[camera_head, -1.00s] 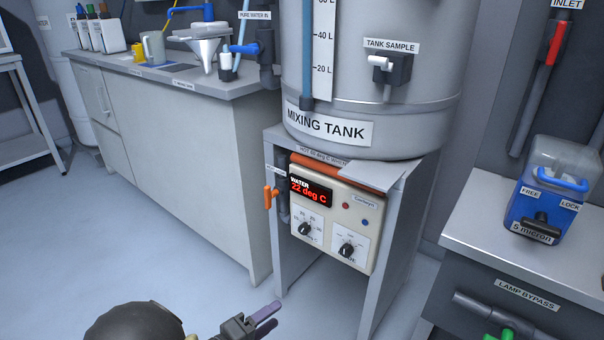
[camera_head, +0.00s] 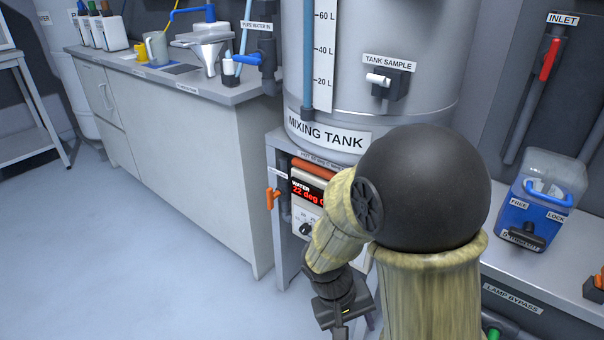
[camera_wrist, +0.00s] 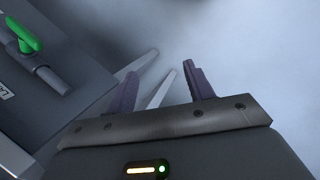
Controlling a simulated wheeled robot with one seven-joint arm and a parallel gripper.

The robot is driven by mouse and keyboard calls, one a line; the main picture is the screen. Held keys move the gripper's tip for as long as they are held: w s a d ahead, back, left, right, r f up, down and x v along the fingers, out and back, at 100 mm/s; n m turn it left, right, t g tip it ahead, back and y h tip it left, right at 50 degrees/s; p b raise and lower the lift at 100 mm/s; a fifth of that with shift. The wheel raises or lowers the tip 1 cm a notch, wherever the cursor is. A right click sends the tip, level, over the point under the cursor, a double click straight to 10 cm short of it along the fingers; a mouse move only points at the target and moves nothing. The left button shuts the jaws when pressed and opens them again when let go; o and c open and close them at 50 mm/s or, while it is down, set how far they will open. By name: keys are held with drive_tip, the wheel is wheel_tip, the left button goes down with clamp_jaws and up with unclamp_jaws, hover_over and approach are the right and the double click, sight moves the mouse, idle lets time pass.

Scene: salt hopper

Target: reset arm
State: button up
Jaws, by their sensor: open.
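My gripper (camera_wrist: 160,92) shows in the wrist view with its two dark fingers apart and nothing between them. Pale floor lies beyond the fingertips. In the head view my arm stands in front of the mixing tank stand, with its wrist pointing down. The fingertips are hidden or out of frame there. My arm covers much of the control box (camera_head: 306,190) under the mixing tank (camera_head: 340,60); part of its red water temperature display still shows.
A bench (camera_head: 185,150) with bottles and a funnel (camera_head: 205,50) stands at left. A green-handled valve (camera_wrist: 25,35) is near my gripper in the wrist view. Open floor (camera_head: 130,260) lies at left.

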drive_tip(key=d+r+m+t+y+p, duration=0.2)
drive_tip(key=d+r+t+y+p, duration=0.25)
drive_tip(key=r, duration=0.45)
wheel_tip(320, 180, up, 37)
drive_tip(key=p, duration=3.6)
drive_tip(key=shift+w+d+r+g+h, duration=0.15)
drive_tip(key=shift+w+r+g+h, duration=0.1)
drive_tip(key=shift+g+h, duration=0.1)
drive_tip(key=shift+f, duration=0.1)
drive_tip(key=c, duration=0.3)
drive_tip(key=shift+c, duration=0.3)
